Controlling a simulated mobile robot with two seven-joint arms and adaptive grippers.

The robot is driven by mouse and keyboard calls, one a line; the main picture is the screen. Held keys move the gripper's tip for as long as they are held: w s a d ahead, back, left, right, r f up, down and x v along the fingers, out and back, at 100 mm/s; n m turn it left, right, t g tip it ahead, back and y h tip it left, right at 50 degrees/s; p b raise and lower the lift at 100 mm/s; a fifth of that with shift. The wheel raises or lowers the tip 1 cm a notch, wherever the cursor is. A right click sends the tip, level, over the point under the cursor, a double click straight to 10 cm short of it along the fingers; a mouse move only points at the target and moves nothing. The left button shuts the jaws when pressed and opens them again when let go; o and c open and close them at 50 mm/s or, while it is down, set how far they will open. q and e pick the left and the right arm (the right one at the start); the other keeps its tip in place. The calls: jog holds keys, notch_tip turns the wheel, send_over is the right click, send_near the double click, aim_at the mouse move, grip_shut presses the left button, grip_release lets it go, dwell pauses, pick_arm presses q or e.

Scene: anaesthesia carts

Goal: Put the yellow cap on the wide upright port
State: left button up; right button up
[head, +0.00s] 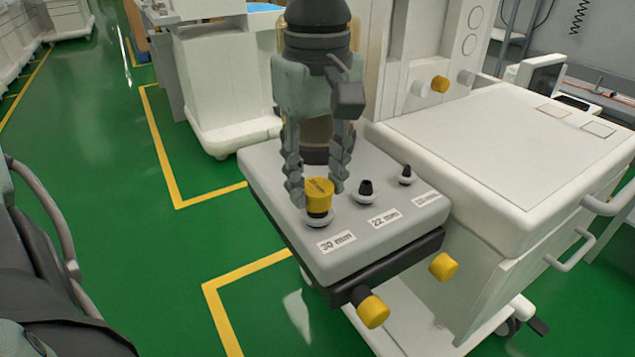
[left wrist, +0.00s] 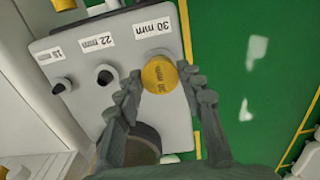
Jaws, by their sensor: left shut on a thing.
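The yellow cap (head: 319,189) is between the fingers of my left gripper (head: 317,195), at the port labelled 30 mm. The cap looks upright, and a dark band of the wide port (head: 318,214) with its white base ring shows below it. I cannot tell whether the cap is seated or just resting on the port's top. In the left wrist view the cap (left wrist: 160,75) is gripped between both fingertips and hides most of that port. My right gripper is not in view.
Two narrower black ports stand on the grey panel (head: 292,160), the 22 mm one (head: 365,189) and a smaller one (head: 405,175). Other yellow pieces stick out at the front (head: 373,311), the side (head: 443,267) and behind (head: 440,84). A white cart (head: 510,150) stands right.

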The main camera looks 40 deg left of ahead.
aim_at(318, 186)
pick_arm(q)
jog(key=shift+f, duration=0.6)
jog(key=shift+f, duration=0.1)
jog(key=o, duration=0.8)
notch_tip(318, 186, up, 12)
jog(key=shift+p, duration=0.4)
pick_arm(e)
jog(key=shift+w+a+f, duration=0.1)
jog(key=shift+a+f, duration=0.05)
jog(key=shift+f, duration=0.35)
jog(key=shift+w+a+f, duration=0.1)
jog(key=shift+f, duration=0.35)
